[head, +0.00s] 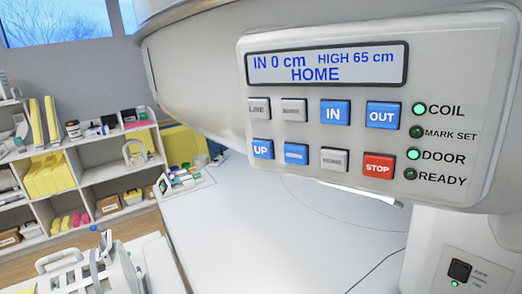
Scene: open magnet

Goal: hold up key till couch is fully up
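The control panel (365,110) fills the upper right of the head view on the pale magnet housing. Its blue UP key (262,149) is at the left end of the lower row, with nothing over it. The display (327,67) reads IN 0 cm, HIGH 65 cm, HOME. The COIL light (419,109) and DOOR light (413,154) glow green. The MARK SET light (416,132) and READY light (410,174) are dark. My gripper does not show. I cannot make out the couch for certain.
The blue IN key (335,112), OUT key (382,115) and red STOP key (378,166) are close by on the panel. Shelves (95,151) with boxes stand at the left. A grey device (100,272) with a handle is at lower left. Pale floor lies below the panel.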

